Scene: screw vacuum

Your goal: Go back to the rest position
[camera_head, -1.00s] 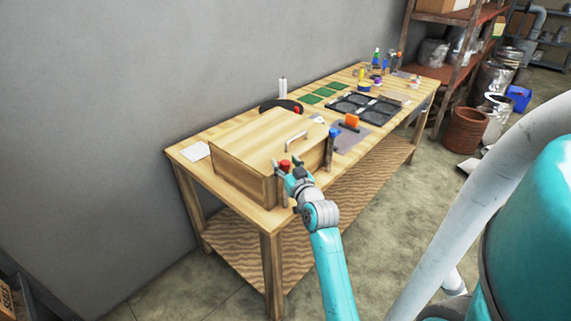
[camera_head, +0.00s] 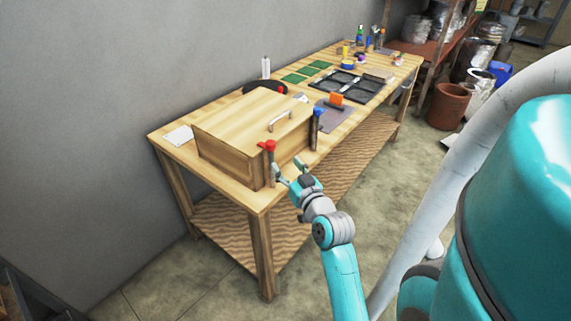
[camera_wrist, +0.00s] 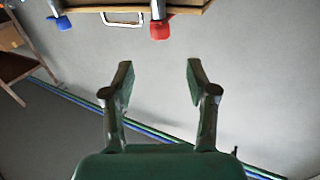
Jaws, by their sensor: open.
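My gripper (camera_head: 287,171) is open and empty, just off the front edge of the workbench in the head view. In the wrist view the two fingers of my gripper (camera_wrist: 160,82) stand apart with only the wall and floor behind them. A wooden box (camera_head: 240,135) with a metal handle (camera_head: 280,121) sits on the bench. A red-topped clamp (camera_head: 268,147) stands at its front corner, close to my gripper but apart from it. A blue-topped clamp (camera_head: 318,112) stands at its right end. In the wrist view the red (camera_wrist: 160,29) and blue (camera_wrist: 63,23) tops show at the upper edge.
The workbench (camera_head: 170,158) stands along the grey wall. Farther along it lie green boards (camera_head: 305,73), a black tray (camera_head: 348,85) and an orange item (camera_head: 336,99). A shelf and a brown bin (camera_head: 445,106) stand at the right. Floor in front of the bench is clear.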

